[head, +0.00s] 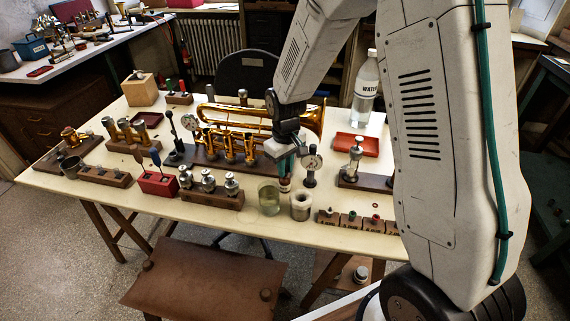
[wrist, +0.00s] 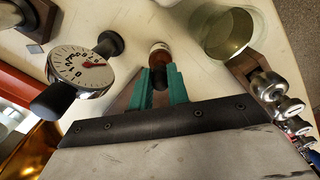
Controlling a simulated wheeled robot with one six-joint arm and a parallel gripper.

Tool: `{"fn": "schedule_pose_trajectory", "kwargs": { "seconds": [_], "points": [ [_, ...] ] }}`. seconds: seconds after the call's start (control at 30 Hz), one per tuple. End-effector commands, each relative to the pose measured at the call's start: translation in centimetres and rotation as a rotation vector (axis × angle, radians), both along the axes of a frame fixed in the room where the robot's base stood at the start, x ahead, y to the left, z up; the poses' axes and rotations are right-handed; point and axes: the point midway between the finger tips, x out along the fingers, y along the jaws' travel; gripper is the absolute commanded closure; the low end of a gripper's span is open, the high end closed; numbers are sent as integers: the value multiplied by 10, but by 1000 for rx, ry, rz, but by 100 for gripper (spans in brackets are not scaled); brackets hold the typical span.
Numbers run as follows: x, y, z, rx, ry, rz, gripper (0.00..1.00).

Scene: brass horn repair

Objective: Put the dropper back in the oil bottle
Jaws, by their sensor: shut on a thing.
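My gripper (head: 284,165) is low over the table, pointing down, between the glass jar and a dial gauge. In the wrist view its teal fingers (wrist: 161,82) are shut on the dropper (wrist: 160,77), of which a black bulb end shows. Just beyond the fingertips is the small amber oil bottle (wrist: 159,51) with a pale label, in line with the dropper. The oil bottle also shows in the head view (head: 284,185), directly below the fingers. The dropper's glass tip is hidden. I cannot tell whether it is inside the bottle's neck or above it.
A glass jar (head: 269,199) and a pale pot (head: 300,207) stand in front of the bottle. A dial gauge (head: 312,162) stands close at right, and a brass trumpet (head: 232,140) lies behind left. A wooden block with valves (head: 212,196) is at left.

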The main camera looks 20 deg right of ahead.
Motion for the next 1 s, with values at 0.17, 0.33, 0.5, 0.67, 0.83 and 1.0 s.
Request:
{"fn": "schedule_pose_trajectory", "kwargs": {
  "seconds": [0.17, 0.33, 0.5, 0.67, 0.83, 1.0],
  "points": [
    [0, 0, -5, 0, 0, 0, 100],
    [0, 0, -5, 0, 0, 0, 58],
    [0, 0, -5, 0, 0, 0, 58],
    [1, 0, 4, 0, -2, 0, 58],
    [1, 0, 32, 0, -4, 0, 58],
    [0, 0, 59, 0, -3, 0, 58]
  ]
}}
